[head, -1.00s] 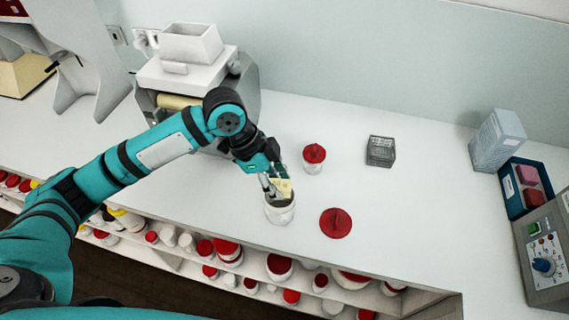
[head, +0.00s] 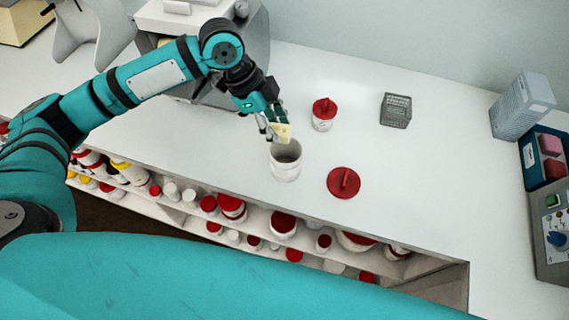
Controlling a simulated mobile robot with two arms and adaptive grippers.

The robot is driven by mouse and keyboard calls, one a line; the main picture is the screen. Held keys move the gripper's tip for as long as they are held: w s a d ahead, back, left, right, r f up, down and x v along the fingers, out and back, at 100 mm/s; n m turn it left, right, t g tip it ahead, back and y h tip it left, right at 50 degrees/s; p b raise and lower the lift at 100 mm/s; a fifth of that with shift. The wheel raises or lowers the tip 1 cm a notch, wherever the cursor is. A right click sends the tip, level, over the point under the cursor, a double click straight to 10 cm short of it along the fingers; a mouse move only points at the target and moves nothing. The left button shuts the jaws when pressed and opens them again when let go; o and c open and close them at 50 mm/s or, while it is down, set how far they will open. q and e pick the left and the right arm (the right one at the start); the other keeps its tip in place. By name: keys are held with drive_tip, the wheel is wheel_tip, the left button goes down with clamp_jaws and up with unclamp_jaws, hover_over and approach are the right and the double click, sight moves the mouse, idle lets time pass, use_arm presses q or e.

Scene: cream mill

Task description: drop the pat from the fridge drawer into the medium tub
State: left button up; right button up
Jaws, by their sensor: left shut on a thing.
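In the head view my left gripper (head: 271,126) is shut on a pale yellow pat (head: 282,133). It holds the pat just above the far rim of an open white tub (head: 285,172) standing on the white counter. The tub's inside looks grey and empty as far as I can see. A red lid (head: 343,183) with a raised grip lies on the counter to the right of the tub. My right gripper is not in view.
A small white tub with a red lid (head: 323,115) stands behind the open tub. A grey wire basket (head: 396,110) is farther right. A carton (head: 521,107) and a control box (head: 552,235) stand at the right. Shelves below hold several tubs.

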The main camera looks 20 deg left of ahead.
use_arm(q)
drive_tip(key=o, duration=1.2)
drive_tip(key=v, duration=1.2)
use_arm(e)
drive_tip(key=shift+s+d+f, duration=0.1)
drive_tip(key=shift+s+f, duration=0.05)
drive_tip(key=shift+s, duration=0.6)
use_arm(q)
drive_tip(key=shift+s, duration=0.1)
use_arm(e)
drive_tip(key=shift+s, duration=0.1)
